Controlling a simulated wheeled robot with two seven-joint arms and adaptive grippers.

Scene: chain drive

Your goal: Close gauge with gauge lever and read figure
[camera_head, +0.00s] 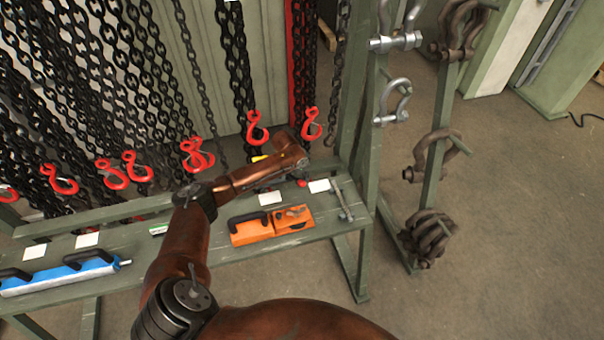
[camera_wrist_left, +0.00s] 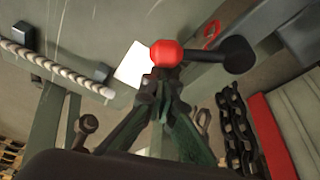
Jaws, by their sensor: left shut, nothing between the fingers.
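A red ball knob (camera_wrist_left: 166,53) on a black lever (camera_wrist_left: 207,54), which looks like the gauge lever, shows in the left wrist view just past my fingertips. In the head view the left gripper (camera_head: 301,174) is mostly hidden under my brown wrist. The gauge itself is largely hidden by my arm, and no figure is readable. My right gripper is not in view.
The green bench (camera_head: 215,245) carries an orange tool (camera_head: 256,229), a metal rod (camera_head: 342,200), a blue tool (camera_head: 60,276) and white cards (camera_head: 319,186). Chains with red hooks (camera_head: 257,131) hang behind it. Shackles (camera_head: 398,100) hang on a rack to the right.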

